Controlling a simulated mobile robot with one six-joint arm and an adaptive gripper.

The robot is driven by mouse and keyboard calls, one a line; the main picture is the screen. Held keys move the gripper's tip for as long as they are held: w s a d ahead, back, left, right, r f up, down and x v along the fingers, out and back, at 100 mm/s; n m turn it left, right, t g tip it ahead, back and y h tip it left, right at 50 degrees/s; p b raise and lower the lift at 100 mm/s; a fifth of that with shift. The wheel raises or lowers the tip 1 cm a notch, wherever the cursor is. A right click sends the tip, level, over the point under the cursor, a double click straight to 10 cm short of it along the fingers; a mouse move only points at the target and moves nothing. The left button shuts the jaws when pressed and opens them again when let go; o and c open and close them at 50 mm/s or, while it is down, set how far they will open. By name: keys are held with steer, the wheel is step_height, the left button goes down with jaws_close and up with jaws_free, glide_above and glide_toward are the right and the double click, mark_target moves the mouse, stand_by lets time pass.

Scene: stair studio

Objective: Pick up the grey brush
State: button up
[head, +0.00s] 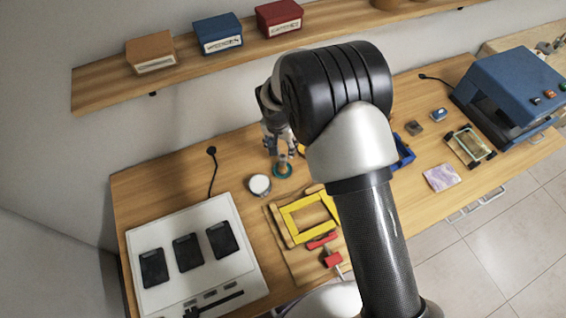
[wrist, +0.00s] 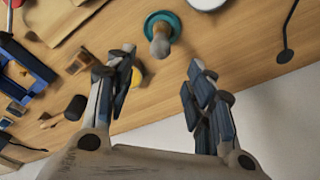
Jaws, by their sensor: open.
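A round teal piece (head: 283,170) with an upright grey-tan handle stands on the wooden bench. In the wrist view, the teal rim (wrist: 176,20) surrounds the rounded handle (wrist: 160,42). It may be the grey brush, but I cannot tell for certain. My gripper (head: 280,148) is just above it, pointing down. In the wrist view my gripper (wrist: 160,74) is open, with nothing between the fingers. The handle is just beyond the fingertips, roughly midway between them, and appears untouched. My arm hides part of the bench behind and to the right.
A round white-topped piece (head: 260,184) stands close left of the teal piece. A yellow frame (head: 308,217) lies in front, and a blue tray (head: 404,153) is to the right. A dark cylinder (wrist: 75,107) and a yellow piece (wrist: 136,77) are near one finger.

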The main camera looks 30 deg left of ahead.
mark_target(283, 156)
steer(key=f, duration=0.3)
steer(key=shift+w+f, duration=0.3)
steer(key=shift+f, duration=0.05)
steer(key=shift+w+f, duration=0.15)
steer(key=shift+f, duration=2.6)
jaws_close()
